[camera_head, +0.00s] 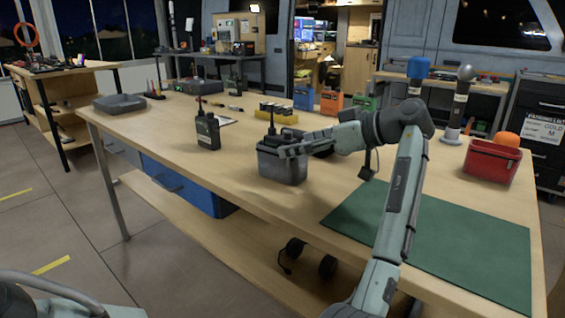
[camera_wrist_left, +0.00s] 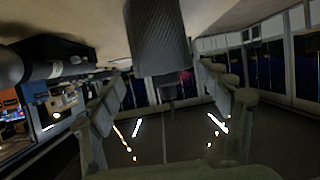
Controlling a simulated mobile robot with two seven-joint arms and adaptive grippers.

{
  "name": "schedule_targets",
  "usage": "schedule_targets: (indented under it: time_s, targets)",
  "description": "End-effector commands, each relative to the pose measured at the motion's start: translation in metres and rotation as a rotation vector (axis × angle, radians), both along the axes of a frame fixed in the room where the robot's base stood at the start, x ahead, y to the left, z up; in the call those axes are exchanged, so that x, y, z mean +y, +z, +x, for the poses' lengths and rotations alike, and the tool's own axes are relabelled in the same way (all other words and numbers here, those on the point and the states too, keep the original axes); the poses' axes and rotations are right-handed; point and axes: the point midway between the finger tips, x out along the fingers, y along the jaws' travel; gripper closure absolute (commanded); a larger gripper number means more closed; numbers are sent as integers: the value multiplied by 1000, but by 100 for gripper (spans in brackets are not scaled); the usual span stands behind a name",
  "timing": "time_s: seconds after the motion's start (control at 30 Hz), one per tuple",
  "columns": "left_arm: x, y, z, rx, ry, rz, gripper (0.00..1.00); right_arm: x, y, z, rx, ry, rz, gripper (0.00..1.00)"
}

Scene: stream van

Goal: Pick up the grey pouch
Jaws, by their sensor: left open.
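The grey pouch (camera_head: 283,168) stands upright on the wooden table (camera_head: 250,201), with a black part and a thin stub rising from its top. My left gripper (camera_head: 293,146) reaches to the left across the pouch's upper part, fingers level. In the left wrist view, which looks upside down, a dark grey textured block, apparently the pouch (camera_wrist_left: 158,42), hangs from the top between the two open fingers (camera_wrist_left: 165,105). I see a gap on each side of it; contact cannot be made out. The gripper partly hides the pouch's top. My right gripper is not in view.
A black radio (camera_head: 207,132) stands left of the pouch. Dark cylinders in a yellow holder (camera_head: 277,116) stand behind it. A grey tray (camera_head: 119,104) is at the far left, a green mat (camera_head: 450,245) and a red bin (camera_head: 489,164) at the right. The table's front edge is close.

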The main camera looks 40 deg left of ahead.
Motion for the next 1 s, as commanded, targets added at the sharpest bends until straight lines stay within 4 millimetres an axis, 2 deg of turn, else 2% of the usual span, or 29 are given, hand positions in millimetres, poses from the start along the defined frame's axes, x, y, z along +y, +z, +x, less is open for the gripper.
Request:
schedule_targets:
  time_s: [0.33, 0.6, 1.0]
  targets:
    - [41, -18, -7, 1, 3, 0, 22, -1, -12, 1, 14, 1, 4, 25]
    - [45, -21, -7, 0, 0, 0, 24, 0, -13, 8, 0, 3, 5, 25]
    - [45, -20, -7, 0, 0, -1, 73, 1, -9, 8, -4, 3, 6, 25]
